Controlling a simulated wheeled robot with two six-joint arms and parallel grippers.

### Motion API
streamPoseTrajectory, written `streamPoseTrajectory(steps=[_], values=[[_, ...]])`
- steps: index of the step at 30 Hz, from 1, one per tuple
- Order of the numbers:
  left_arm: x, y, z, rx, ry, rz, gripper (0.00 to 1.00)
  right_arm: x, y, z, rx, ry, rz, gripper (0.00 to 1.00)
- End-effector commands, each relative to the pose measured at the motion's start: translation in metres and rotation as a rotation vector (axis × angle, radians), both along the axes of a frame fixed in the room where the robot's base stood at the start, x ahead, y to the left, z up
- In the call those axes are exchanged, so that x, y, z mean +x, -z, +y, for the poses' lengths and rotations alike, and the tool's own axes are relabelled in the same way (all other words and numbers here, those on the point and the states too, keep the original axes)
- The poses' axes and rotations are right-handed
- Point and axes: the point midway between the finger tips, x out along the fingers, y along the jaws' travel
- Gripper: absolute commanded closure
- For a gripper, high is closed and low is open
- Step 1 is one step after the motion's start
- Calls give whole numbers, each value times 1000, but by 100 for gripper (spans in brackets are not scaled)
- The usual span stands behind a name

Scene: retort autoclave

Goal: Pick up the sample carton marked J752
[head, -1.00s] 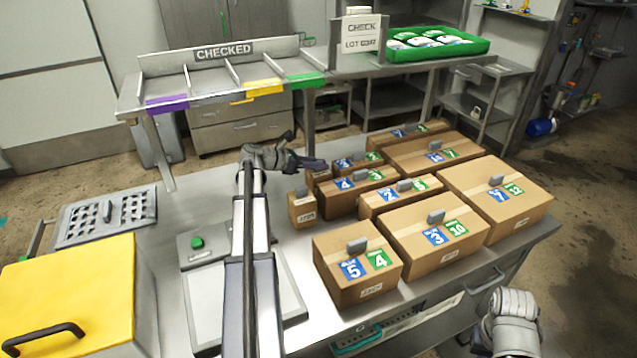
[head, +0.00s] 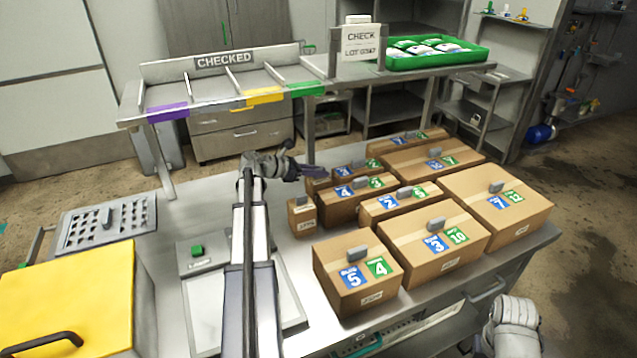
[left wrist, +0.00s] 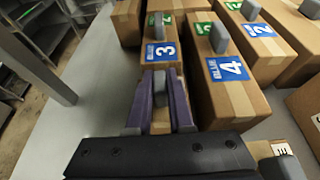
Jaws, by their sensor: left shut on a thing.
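My left gripper (head: 314,170) is over the left end of the carton group in the head view. In the left wrist view, its purple fingers (left wrist: 163,95) are shut on the grey knob (left wrist: 159,84) of a small brown carton (left wrist: 160,122). That carton stands beside the box with the blue 3 and the box with the blue 4; in the head view the small carton (head: 317,186) is partly hidden. Its marking cannot be read, so I cannot tell whether it is J752. A second small carton (head: 302,219) stands nearer, its label too small to read.
Larger boxes with blue and green number labels, such as the 5/4 box (head: 340,290), crowd the steel table's right side. A CHECKED rack (head: 225,95) and a green tray (head: 392,63) stand behind. A scale-like plate (head: 285,305) and yellow-topped bin (head: 70,290) are left.

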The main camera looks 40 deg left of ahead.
Motion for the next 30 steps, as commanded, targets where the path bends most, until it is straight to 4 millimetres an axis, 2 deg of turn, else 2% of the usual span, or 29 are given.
streamPoseTrajectory(steps=[8,24,30], values=[[0,-14,0,0,0,0,100,0,-14,0,0,0,0,100],[0,-92,0,0,0,0,100,0,-92,0,0,0,0,100],[0,-101,0,0,0,0,100,0,-101,0,0,0,0,100]])
